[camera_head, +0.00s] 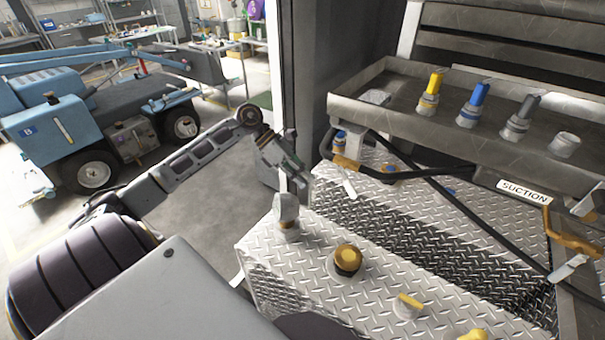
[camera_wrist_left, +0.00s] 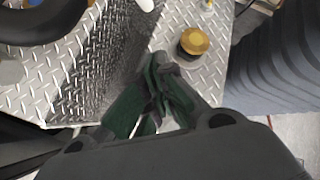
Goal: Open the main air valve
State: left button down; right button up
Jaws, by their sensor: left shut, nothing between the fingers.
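No fitting in view carries a readable main air valve label, so I cannot tell for sure which one it is. A pale lever (camera_head: 345,182) hangs by a brass fitting at the near left end of the metal shelf. A grey-white upright knob (camera_head: 287,212) stands on the diamond-plate deck (camera_head: 315,270). My left gripper (camera_head: 297,190) is shut and empty, above the deck close to this knob and left of the lever. In the left wrist view its closed fingers (camera_wrist_left: 160,65) are over the deck, beside a yellow-brown cap (camera_wrist_left: 195,41). My right gripper is out of view.
A yellow-topped fitting (camera_head: 347,258) and smaller yellow ones stand on the deck. The shelf (camera_head: 375,112) holds yellow, blue and grey nozzles. Black hoses (camera_head: 440,200) cross below it, near a SUCTION label (camera_head: 525,192). A blue cart (camera_head: 80,130) stands on the floor at left.

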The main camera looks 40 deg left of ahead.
aim_at(347, 183)
pick_arm(q)
jog(key=w+d+f+p, duration=0.3)
jog(key=d, duration=0.5)
jog(key=shift+w, duration=0.35)
jog(key=shift+d+f, duration=0.1)
jog(key=shift+f, duration=0.05)
dwell(0.7)
jog(key=shift+b, duration=0.35)
